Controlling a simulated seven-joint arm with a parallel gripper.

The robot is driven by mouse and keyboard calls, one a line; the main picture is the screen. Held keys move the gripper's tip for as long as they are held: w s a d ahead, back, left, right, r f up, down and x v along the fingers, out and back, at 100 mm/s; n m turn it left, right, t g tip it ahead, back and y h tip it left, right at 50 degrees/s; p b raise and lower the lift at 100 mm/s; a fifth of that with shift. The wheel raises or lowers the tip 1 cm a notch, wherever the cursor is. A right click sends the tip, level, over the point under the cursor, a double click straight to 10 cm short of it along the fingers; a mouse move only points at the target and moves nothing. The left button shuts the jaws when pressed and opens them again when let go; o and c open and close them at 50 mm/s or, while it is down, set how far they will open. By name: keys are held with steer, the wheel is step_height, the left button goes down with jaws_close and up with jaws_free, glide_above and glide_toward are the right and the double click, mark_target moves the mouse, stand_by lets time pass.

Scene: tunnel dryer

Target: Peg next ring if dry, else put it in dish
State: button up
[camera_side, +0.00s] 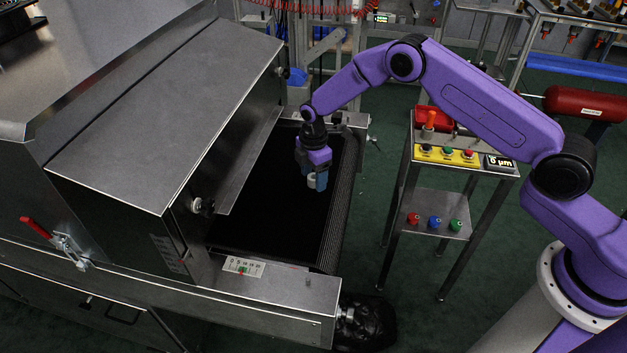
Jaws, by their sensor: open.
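My gripper (316,184) hangs pointing down over the black conveyor belt (265,215) at the dryer's open end. Its jaws are open. A small pale grey shape shows at the fingers; I cannot tell whether it is a ring or part of the gripper. No ring can be clearly made out on the dark belt. I cannot pick out a dish with certainty.
The metal dryer housing (165,110) fills the left. The stand carries a yellow button panel (447,153) and a display (499,162) reading "0 µm". Its lower shelf (455,228) holds small red, blue and green items. Green floor separates dryer and stand.

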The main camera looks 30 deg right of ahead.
steer(key=c, duration=1.1)
steer(key=shift+r, duration=0.2)
steer(key=shift+c, duration=0.2)
steer(key=shift+r, duration=0.2)
steer(key=r, duration=0.3)
steer(key=shift+s, duration=0.2)
steer(key=s+d+r, duration=0.4)
steer(key=s+r, duration=0.5)
steer(key=s, duration=0.4)
steer(key=w+d+m, duration=0.3)
steer(key=d, duration=0.8)
steer(key=w+d+m, duration=0.3)
steer(key=d, duration=0.9)
steer(key=s+d+m, duration=0.3)
steer(key=d, duration=0.9)
steer(key=s+d+m, duration=0.3)
steer(key=s+d, duration=0.1)
steer(key=d, duration=0.8)
steer(key=shift+s, duration=0.15)
